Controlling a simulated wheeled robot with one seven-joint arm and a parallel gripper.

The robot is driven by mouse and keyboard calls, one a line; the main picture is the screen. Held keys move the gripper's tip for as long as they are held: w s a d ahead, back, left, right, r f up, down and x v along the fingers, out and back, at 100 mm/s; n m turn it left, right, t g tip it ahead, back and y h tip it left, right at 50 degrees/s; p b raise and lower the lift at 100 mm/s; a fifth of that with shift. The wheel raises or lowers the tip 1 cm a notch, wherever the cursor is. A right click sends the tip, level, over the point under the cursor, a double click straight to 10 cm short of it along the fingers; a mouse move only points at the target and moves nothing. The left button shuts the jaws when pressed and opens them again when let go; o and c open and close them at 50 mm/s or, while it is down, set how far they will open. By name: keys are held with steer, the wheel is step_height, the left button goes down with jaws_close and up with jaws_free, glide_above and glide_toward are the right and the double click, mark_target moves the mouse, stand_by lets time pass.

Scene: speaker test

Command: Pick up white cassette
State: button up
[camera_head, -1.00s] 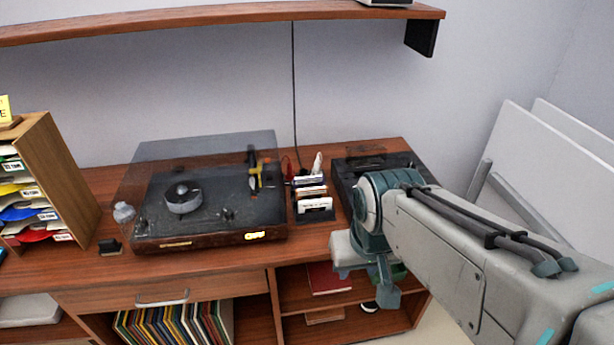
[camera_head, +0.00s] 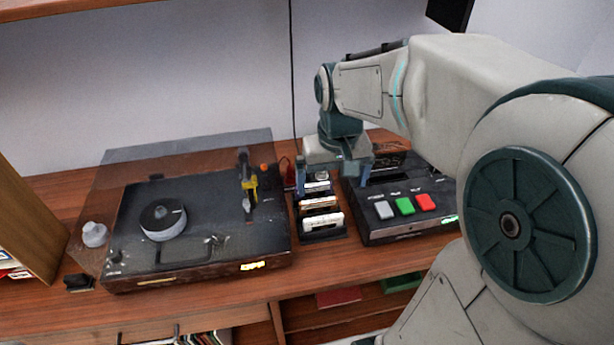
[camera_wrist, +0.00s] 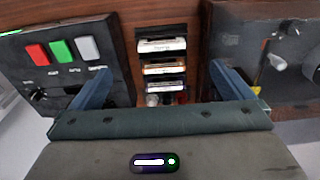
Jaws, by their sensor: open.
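A white cassette (camera_head: 322,221) stands in the front slot of a small black rack (camera_head: 325,238) on the wooden desk. It also shows in the wrist view (camera_wrist: 162,45), upper middle. Behind it stand a cassette with a brownish-orange edge (camera_head: 319,203) and another pale one, partly hidden by my gripper in the head view. My gripper (camera_head: 331,178) is open and empty, pointing down over the rear part of the rack. In the wrist view its two blue fingers (camera_wrist: 162,86) are spread on either side of the cassette row, apart from the white cassette.
A turntable (camera_head: 200,230) with a raised transparent lid stands close left of the rack. A black tape deck (camera_head: 430,228) with white, green and red buttons stands close right. A cable (camera_head: 292,70) hangs down the wall behind. Little free room lies beside the rack.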

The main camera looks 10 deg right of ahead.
glide_above(322, 223)
steer(key=f, duration=0.1)
steer(key=shift+g, duration=0.4)
steer(key=f, duration=0.9)
steer(key=w+f, duration=0.1)
steer(key=f, duration=0.4)
steer(key=shift+d+f, duration=0.15)
steer(key=shift+d, duration=0.1)
steer(key=c, duration=0.7)
